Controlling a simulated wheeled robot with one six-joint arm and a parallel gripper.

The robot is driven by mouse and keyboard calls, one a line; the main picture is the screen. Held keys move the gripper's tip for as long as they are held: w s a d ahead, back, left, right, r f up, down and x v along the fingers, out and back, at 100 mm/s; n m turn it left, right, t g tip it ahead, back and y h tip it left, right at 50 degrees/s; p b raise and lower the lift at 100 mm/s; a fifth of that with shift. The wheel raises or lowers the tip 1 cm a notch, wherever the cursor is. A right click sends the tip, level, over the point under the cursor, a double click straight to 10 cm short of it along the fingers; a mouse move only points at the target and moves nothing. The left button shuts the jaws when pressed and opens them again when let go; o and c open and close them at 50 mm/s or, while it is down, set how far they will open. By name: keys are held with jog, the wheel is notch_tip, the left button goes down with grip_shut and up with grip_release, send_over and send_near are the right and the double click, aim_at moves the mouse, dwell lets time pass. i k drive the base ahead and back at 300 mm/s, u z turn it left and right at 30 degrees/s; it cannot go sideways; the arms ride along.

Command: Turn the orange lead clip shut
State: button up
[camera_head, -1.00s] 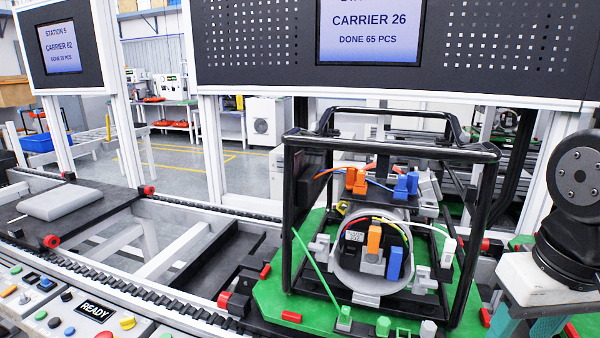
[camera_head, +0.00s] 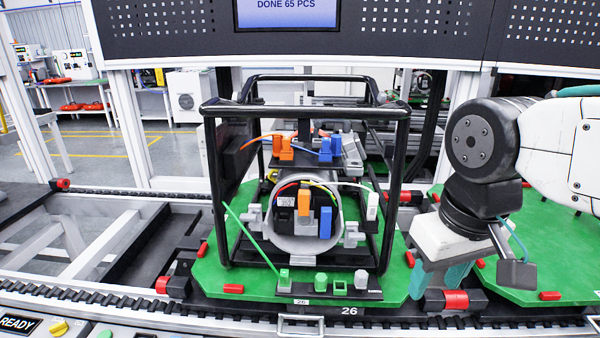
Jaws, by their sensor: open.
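A black tube frame (camera_head: 211,190) on the green carrier plate (camera_head: 215,275) surrounds a grey cylindrical housing (camera_head: 273,243). Inside the housing's round opening an orange clip (camera_head: 304,204) stands upright beside a lower blue clip (camera_head: 325,223). Another orange clip pair (camera_head: 286,150) sits on the terminal block above, with an orange lead running to it from the left; blue clips (camera_head: 326,150) are to its right. I cannot tell which orange clip is the lead clip. My gripper (camera_head: 438,284) points down, open and empty, to the right of the frame and apart from the clips.
A green lead (camera_head: 250,240) slants across the front left to a row of small sockets (camera_head: 330,290). A second green plate (camera_head: 530,260) lies at right. The conveyor at left (camera_head: 60,250) is empty.

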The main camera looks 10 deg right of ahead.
aim_at(276, 141)
jog(key=z, duration=0.05)
jog(key=k, duration=1.05)
jog(key=u, duration=0.8)
jog(key=i, duration=0.75)
jog(key=z, duration=0.65)
jog(key=i, duration=0.6)
jog(key=z, duration=0.65)
